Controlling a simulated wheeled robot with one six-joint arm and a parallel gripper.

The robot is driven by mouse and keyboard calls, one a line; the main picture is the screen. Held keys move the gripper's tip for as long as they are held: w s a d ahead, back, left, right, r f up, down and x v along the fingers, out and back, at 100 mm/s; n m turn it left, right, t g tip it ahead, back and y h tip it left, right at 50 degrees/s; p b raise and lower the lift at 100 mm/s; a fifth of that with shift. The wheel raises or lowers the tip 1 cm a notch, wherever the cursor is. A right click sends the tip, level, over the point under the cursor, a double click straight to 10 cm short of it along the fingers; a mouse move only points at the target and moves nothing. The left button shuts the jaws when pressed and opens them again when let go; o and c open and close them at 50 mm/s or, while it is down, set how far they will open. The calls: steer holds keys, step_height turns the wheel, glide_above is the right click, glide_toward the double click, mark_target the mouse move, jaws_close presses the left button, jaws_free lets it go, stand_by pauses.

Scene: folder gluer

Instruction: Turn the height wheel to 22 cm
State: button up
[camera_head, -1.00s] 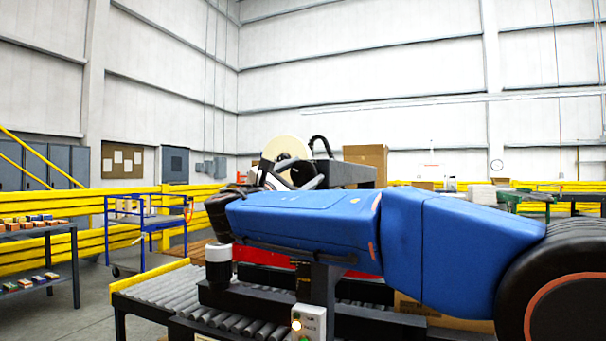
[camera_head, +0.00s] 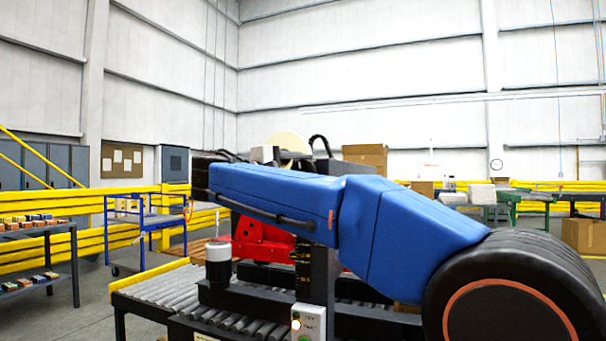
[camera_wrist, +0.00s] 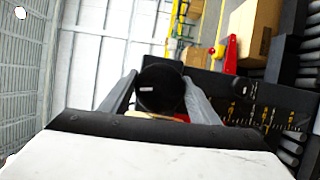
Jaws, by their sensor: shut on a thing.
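In the wrist view, my gripper (camera_wrist: 162,98) has one grey finger on each side of a round black knob (camera_wrist: 160,86), and it is shut on it. The knob appears to be the handle of the height wheel, but the rest of the wheel is hidden. A dark scale plate (camera_wrist: 266,112) with yellow marks and figures lies to the right of the knob. Its figures are too small and tilted to read. In the head view, my blue arm covers the gripper and the wheel.
A roller conveyor (camera_head: 160,292) runs below my arm, with a black-and-white cylinder (camera_head: 218,264) beside it. A red machine part (camera_head: 262,240) stands behind the arm. A control box (camera_head: 308,322) is at the front. A blue cart (camera_head: 150,225) and a yellow rail stand at left.

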steer(key=shift+m+g+y, duration=0.3)
steer(key=shift+m, duration=0.6)
steer(key=o, duration=1.1)
steer(key=shift+c, duration=0.2)
steer(key=v, duration=1.7)
steer(key=shift+s, duration=0.15)
steer(key=shift+a+f, duration=0.1)
steer(key=shift+f, duration=0.05)
